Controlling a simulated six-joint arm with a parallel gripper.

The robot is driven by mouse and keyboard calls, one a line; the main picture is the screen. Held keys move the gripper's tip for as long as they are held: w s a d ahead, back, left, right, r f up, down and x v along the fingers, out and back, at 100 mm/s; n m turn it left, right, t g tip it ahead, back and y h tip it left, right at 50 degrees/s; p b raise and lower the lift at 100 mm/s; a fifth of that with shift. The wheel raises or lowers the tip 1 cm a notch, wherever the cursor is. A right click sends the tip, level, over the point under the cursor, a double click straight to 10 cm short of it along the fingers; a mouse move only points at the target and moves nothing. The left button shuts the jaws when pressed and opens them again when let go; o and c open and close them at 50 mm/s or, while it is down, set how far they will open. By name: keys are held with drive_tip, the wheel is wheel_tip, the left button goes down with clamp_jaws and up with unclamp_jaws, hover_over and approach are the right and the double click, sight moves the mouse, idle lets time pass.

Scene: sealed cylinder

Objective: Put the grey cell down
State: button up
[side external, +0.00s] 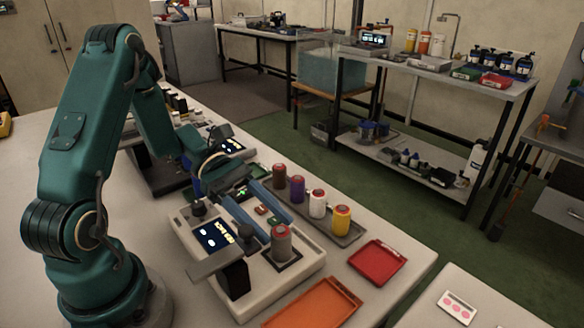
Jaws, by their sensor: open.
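The grey cell (281,245), with a red top, stands upright in a dark square spot on the cream device (308,272). My gripper (280,226) reaches in from the upper left with its two long blue fingers spread apart. The fingertips are close to the cell's top, one on its left and one at its upper right. I cannot tell whether either finger touches the cell. Part of the device's top is hidden under the fingers.
A grey tray (345,238) beside the device holds brown (279,177), purple (297,190), white (317,204) and yellow (341,220) cells. A red tray (377,262) and an orange tray (314,305) lie at the front. A tilted display (215,237) stands on the device.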

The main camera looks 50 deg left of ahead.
drive_tip(key=v, duration=1)
drive_tip(key=shift+a, duration=0.2)
drive_tip(key=shift+r, duration=0.1)
